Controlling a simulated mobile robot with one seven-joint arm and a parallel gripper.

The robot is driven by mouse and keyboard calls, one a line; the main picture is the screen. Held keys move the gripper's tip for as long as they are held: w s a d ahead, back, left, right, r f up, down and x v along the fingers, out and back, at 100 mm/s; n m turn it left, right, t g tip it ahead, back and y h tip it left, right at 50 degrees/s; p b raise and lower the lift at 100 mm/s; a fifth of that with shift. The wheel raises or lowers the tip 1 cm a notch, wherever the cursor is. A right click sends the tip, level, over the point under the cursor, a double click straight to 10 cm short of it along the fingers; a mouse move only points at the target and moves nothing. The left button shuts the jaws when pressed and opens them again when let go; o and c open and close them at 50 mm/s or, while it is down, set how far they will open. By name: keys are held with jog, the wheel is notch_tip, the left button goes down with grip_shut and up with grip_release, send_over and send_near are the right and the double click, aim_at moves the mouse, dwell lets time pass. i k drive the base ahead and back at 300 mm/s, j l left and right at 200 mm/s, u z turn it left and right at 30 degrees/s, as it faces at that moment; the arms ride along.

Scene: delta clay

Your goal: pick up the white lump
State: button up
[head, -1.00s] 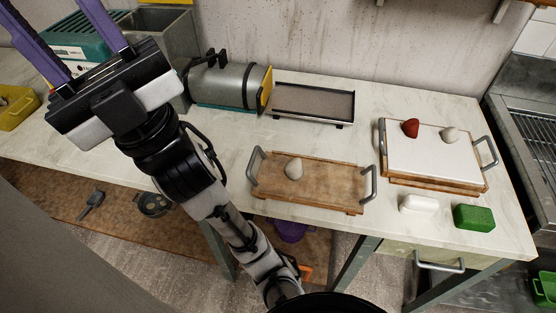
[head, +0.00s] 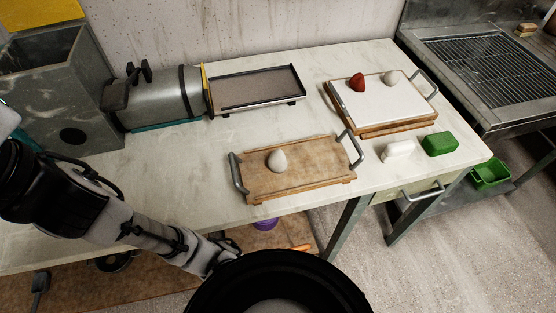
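A whitish, pointed lump (head: 277,161) sits on the left part of a wooden tray (head: 312,184) with grey handles, near the middle of the table. A second, smaller off-white lump (head: 390,77) sits at the back right of a white board on another wooden tray (head: 386,104). A dark red lump (head: 357,82) is beside it on the same board. Nothing is touching either pale lump. My arm enters from the bottom and reaches to the left edge; the fingers of my gripper are outside the picture.
A white block (head: 399,150) and a green block (head: 440,144) lie at the table's front right. A grey metal cylinder machine (head: 160,98) and a low black-rimmed tray (head: 254,90) stand at the back. The tabletop (head: 190,165) left of the wooden tray is clear.

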aim_at(277, 162)
jog(key=l+u, duration=0.1)
jog(key=u, duration=0.4)
jog(key=l+u, duration=0.2)
jog(key=u, duration=0.3)
jog(key=l+u, duration=0.15)
jog(key=u, duration=0.35)
jog(key=l+u, duration=0.2)
jog(key=k+l+u, duration=0.2)
jog(key=l, duration=0.2)
jog(key=l+u, duration=0.2)
jog(key=k+l, duration=0.2)
jog(key=l, duration=0.15)
jog(key=k+l+u, duration=0.1)
jog(key=l, duration=0.25)
jog(key=k+l, duration=0.3)
